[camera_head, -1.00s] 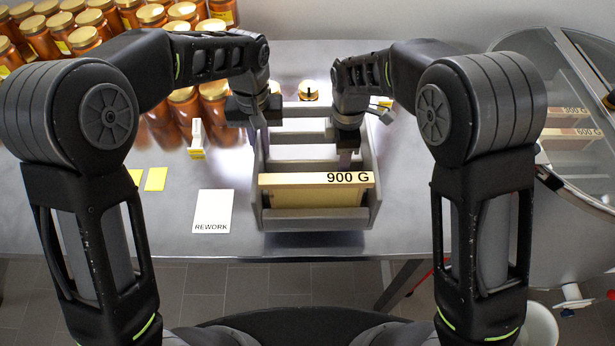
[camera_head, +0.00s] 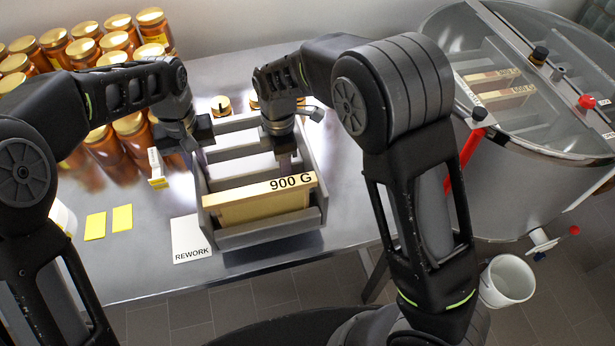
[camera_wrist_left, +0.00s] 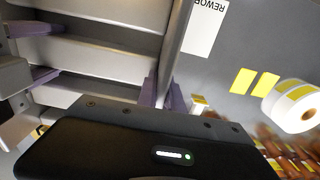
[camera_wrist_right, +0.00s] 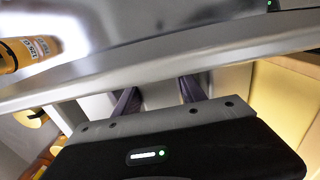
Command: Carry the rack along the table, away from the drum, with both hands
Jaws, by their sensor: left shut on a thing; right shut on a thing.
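The grey rack (camera_head: 262,237) has slots and carries a wooden frame (camera_head: 262,205) marked 900 G near its front. It is at the table's near side, just right of the REWORK card. My left gripper (camera_head: 199,156) is shut on the rack's left wall, which sits between its fingers in the left wrist view (camera_wrist_left: 163,92). My right gripper (camera_head: 285,162) is shut on the rack's right side; the right wrist view shows its fingers (camera_wrist_right: 157,95) at the rail. The drum (camera_head: 515,195) stands at the right with a clear lid and frames inside. Whether the rack touches the table is unclear.
The metal table (camera_head: 145,275) has the white REWORK card (camera_head: 191,238), yellow cards (camera_head: 122,218) and a small yellow-white box (camera_head: 157,168) left of the rack. Several honey jars (camera_head: 85,50) crowd the back left. A white bucket (camera_head: 508,280) is below the drum.

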